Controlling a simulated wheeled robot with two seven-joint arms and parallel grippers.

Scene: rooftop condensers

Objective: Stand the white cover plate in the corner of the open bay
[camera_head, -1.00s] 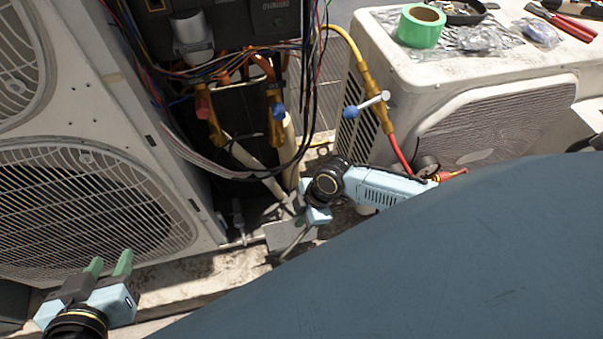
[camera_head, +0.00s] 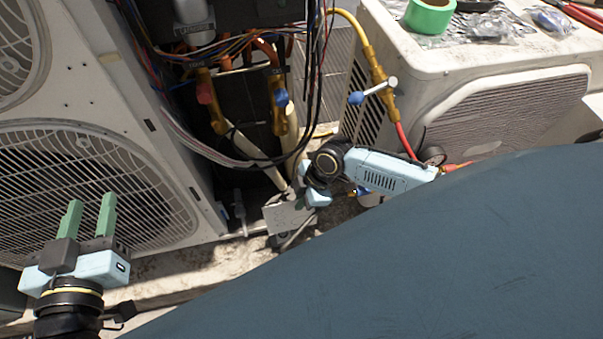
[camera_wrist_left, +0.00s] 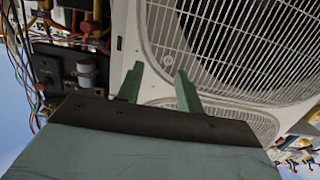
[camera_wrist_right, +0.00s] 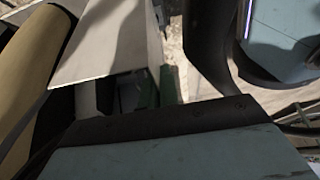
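The white cover plate (camera_head: 283,216) is a small pale panel low at the front of the open bay (camera_head: 236,178). My right gripper (camera_head: 311,203) is at the plate's right side. In the right wrist view the plate (camera_wrist_right: 108,48) is large and near, and covers part of the green fingers (camera_wrist_right: 158,86). The gripper looks shut on it, though the contact is hidden. My left gripper (camera_head: 89,215) is open and empty in front of the left condenser's lower fan grille. Its two green fingers stand apart in the left wrist view (camera_wrist_left: 158,92).
Brass valves (camera_head: 275,108), pale pipes and loose wires (camera_head: 245,160) hang in and before the bay. The left condenser (camera_head: 110,90) borders it. A second white unit (camera_head: 470,75) with green tape (camera_head: 429,15) on top stands right. A yellow-red hose (camera_head: 376,62) hangs between.

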